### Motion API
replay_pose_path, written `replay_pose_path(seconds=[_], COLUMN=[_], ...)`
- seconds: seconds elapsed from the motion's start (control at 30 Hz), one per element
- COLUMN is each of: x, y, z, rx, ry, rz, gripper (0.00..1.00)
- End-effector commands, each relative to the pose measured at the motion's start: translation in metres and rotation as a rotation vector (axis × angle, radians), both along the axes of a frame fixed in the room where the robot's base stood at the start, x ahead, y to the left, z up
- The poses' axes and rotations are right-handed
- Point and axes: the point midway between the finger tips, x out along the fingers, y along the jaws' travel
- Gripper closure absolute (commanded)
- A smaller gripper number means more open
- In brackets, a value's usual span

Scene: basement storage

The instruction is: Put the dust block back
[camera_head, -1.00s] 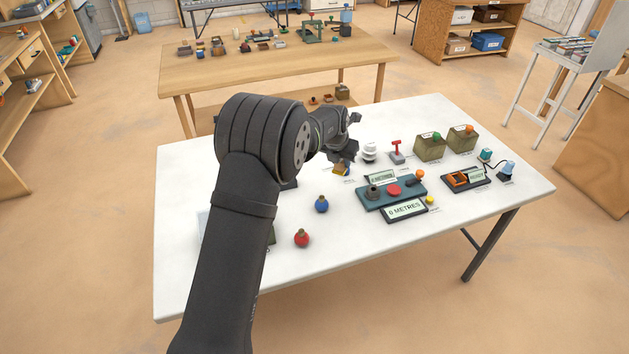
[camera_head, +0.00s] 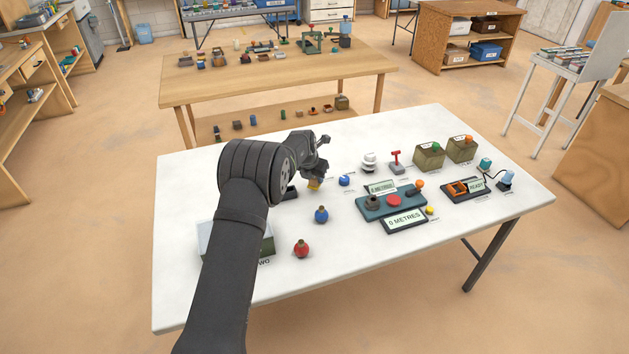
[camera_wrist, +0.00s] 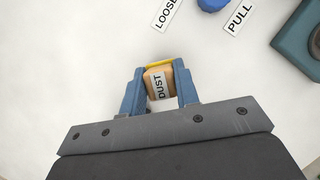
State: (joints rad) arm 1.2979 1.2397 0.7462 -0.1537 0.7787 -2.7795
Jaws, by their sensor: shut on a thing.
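The dust block (camera_wrist: 158,84) is a small tan block with a yellow edge and a white label reading DUST. My gripper (camera_wrist: 159,76) has its two blue fingers closed on the sides of the block in the wrist view. In the head view my gripper (camera_head: 313,178) is over the white table (camera_head: 340,270), left of a small blue knob (camera_head: 345,180). The yellow of the block (camera_head: 315,185) shows below the fingers. I cannot tell whether the block touches the table.
A teal control panel (camera_head: 375,205) with a red button stands to the right. A blue ball (camera_head: 321,214) and a red ball (camera_head: 301,248) lie nearer the front. A grey-topped box (camera_head: 203,240) is partly behind my arm. Labels LOOSE (camera_wrist: 166,13) and PULL (camera_wrist: 239,17) are ahead.

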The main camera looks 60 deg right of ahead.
Motion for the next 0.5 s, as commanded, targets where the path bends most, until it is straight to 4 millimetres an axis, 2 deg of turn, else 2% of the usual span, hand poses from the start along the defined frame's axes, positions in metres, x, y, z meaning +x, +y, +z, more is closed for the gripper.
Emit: replay_pose_path(seconds=[0.1,0.47,0.5], x=[0.0,0.0,0.0], y=[0.0,0.0,0.0], z=[-0.017,-0.021,-0.021], rx=[0.001,0.0,-0.001], ry=[0.001,0.0,0.0], rz=[0.0,-0.001,-0.001], gripper=[0.93,0.93,0.68])
